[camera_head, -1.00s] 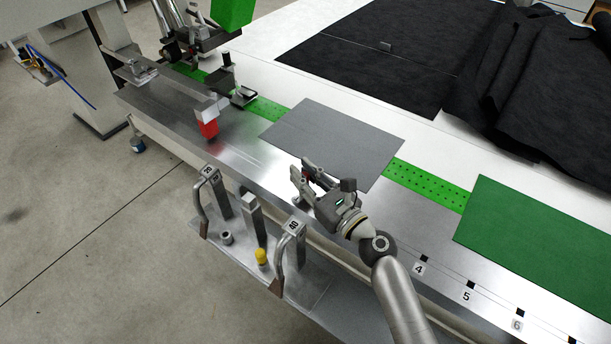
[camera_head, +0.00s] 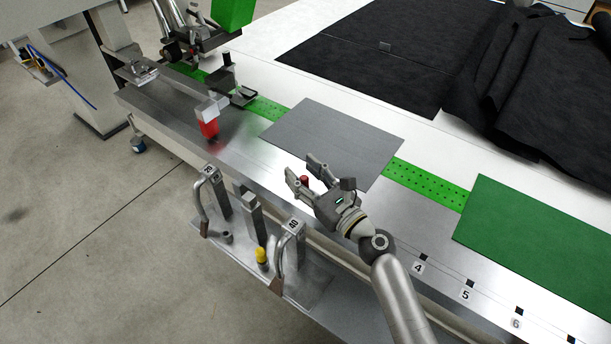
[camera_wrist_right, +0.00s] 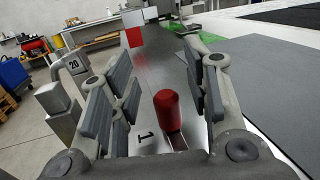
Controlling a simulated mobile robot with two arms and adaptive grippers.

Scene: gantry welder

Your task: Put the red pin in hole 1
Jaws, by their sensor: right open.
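The red pin (camera_head: 305,181) stands upright on the metal table beam, between the fingers of my right gripper (camera_head: 301,167). In the right wrist view the red pin (camera_wrist_right: 168,110) has its rounded top up, beside the label 1 (camera_wrist_right: 147,137). The gripper fingers (camera_wrist_right: 160,80) are open on both sides of it, with visible gaps. A dark slot shows at the pin's foot, but hole 1 itself is mostly hidden, and I cannot tell how deep the pin sits. My left gripper is out of view.
A grey sheet (camera_head: 335,140) lies just behind the gripper, and a green sheet (camera_head: 530,235) at right. A red and white block (camera_head: 209,128) is to the left. Holes 4 to 6 show bare.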

